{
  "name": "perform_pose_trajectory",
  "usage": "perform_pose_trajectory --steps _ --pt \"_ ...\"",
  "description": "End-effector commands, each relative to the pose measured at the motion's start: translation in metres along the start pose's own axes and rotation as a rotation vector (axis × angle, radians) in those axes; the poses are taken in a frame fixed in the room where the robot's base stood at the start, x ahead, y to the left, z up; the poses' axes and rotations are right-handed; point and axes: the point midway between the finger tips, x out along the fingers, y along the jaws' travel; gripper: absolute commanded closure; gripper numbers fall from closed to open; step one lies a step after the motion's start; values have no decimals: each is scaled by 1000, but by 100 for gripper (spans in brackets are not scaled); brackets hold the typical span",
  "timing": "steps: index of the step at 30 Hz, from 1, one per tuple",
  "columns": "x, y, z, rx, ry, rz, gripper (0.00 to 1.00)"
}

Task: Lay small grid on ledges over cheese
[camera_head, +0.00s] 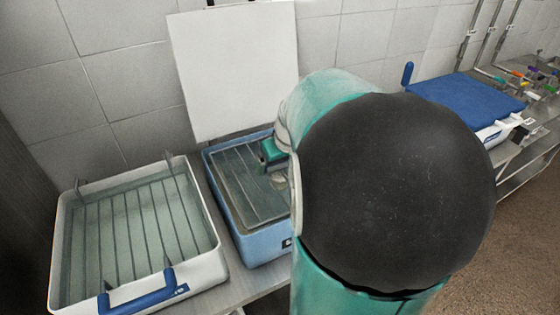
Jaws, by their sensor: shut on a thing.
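The small grid (246,184) is a thin metal frame with a few bars. It sits at or just inside the top of the blue tub (221,208), slightly tilted in the picture; I cannot tell whether it touches the ledges. My gripper (270,160) is at the grid's right side, shut on its edge; the fingertips are small and partly hidden. A pale round shape (279,182) shows in the tub beside the grid and may be cheese, but I cannot be sure. My arm hides the tub's right part.
A white tub (215,268) with a larger wire rack (130,235) and a blue handle (140,296) stands at left. A white panel (238,70) stands upright behind the blue tub. A blue-lidded white box (465,100) is at right. Tiled wall lies behind.

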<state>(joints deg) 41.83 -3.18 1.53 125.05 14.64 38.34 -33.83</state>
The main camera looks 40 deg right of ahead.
Motion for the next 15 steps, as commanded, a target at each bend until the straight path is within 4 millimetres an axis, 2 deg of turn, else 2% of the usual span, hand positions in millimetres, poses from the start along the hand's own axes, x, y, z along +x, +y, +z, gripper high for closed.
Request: perform_pose_trajectory --steps 15 --pt "6 0 2 0 2 1 35"
